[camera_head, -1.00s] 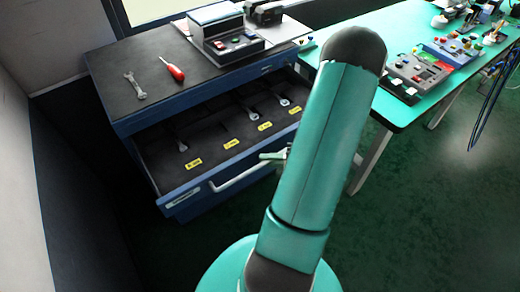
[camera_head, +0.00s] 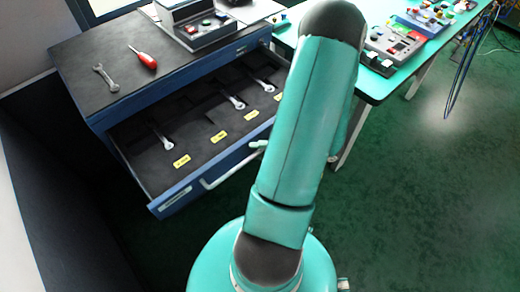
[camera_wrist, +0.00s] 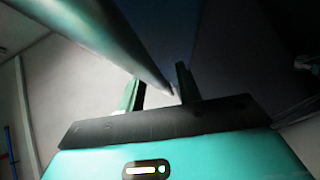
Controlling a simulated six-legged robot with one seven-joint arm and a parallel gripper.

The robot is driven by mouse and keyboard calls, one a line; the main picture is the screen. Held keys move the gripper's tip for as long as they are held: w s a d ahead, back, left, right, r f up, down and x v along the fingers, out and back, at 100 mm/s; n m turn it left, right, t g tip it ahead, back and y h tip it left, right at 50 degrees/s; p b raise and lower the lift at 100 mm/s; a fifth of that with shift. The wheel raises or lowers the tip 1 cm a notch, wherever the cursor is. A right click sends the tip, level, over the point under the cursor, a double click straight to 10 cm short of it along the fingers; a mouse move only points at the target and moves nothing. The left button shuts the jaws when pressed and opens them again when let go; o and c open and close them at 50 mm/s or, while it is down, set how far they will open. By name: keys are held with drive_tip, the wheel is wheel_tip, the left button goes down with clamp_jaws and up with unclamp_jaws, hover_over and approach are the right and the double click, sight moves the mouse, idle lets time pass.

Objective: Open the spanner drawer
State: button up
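The spanner drawer (camera_head: 215,163) of the blue cabinet stands well pulled out, with several spanners and yellow labels inside. Its pale bar handle (camera_head: 232,169) runs along the front. My gripper (camera_head: 258,147) is at the right end of that handle, mostly hidden behind my teal arm in the head view. In the wrist view my gripper (camera_wrist: 158,88) has its two dark fingers on either side of the handle bar (camera_wrist: 125,48), which comes in from the upper left.
A loose spanner (camera_head: 105,78) and a red screwdriver (camera_head: 143,58) lie on the cabinet top (camera_head: 85,62), near a grey control box (camera_head: 208,30). A teal table (camera_head: 375,85) with devices stands to the right. Green floor is clear at the lower right.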

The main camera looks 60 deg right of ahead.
drive_tip(key=v, duration=1.4)
